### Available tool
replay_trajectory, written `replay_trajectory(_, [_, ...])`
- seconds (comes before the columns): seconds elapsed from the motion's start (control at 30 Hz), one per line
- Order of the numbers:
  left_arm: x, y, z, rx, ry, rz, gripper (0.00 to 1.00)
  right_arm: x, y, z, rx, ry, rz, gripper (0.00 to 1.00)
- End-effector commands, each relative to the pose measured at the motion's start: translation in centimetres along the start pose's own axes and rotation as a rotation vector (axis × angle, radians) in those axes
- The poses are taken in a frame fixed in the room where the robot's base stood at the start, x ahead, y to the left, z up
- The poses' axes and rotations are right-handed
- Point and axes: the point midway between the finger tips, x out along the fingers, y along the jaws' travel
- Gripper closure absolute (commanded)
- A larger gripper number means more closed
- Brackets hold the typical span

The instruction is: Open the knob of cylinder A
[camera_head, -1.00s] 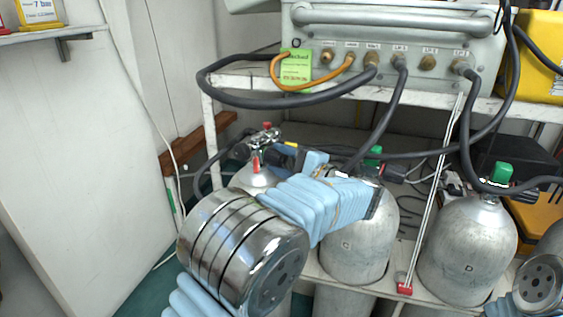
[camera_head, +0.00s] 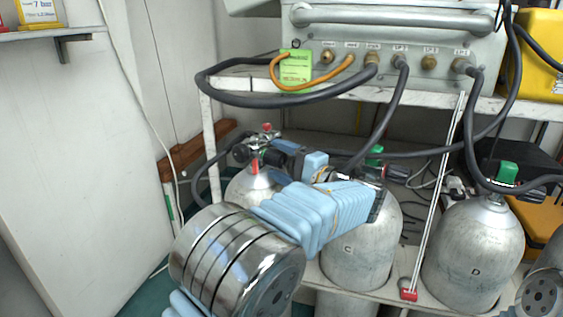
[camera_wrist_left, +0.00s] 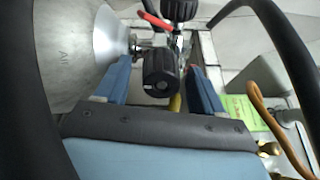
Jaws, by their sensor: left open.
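The leftmost grey cylinder, taken as cylinder A (camera_head: 246,187), stands behind my left arm in the head view; its letter is hidden. Its valve carries a red lever and metal fittings. In the left wrist view the cylinder's shoulder (camera_wrist_left: 78,50), lettered "Air", is at the left. A black ribbed knob (camera_wrist_left: 160,72) points towards that camera. My left gripper (camera_wrist_left: 162,90) is open, with one blue finger on each side of the knob. Gaps show between fingers and knob. In the head view my left gripper (camera_head: 284,157) is at the valve, partly hidden by its own wrist. My right gripper is out of view.
Cylinder C (camera_head: 350,250) and cylinder D (camera_head: 476,262), with green-topped valves, stand to the right. The grey panel (camera_head: 400,45) is on a white shelf above. Black hoses (camera_head: 388,125) hang close by. A white wall (camera_head: 75,170) is at the left.

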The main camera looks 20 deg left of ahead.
Motion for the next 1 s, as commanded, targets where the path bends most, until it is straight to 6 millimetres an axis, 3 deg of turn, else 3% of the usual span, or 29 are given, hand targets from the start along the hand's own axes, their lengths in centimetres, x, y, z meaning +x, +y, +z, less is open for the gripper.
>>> replay_trajectory(0.17, [-1.7,-0.1,-0.1,0.001,0.004,-0.001,0.31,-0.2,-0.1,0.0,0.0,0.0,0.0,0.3])
replay_trajectory(0.5, [-9.8,-0.1,-0.1,0.001,0.004,-0.002,0.31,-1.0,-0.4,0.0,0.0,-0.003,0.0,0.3])
replay_trajectory(0.63, [-12.1,-0.1,-0.1,0.0,0.002,-0.001,0.31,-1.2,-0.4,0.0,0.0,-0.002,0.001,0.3])
replay_trajectory(0.8, [-13.6,0.0,0.0,0.0,0.001,0.0,0.31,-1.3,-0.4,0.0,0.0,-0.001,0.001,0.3])
replay_trajectory(1.0, [-13.8,0.1,0.0,0.001,0.0,0.0,0.31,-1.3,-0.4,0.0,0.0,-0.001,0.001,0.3])
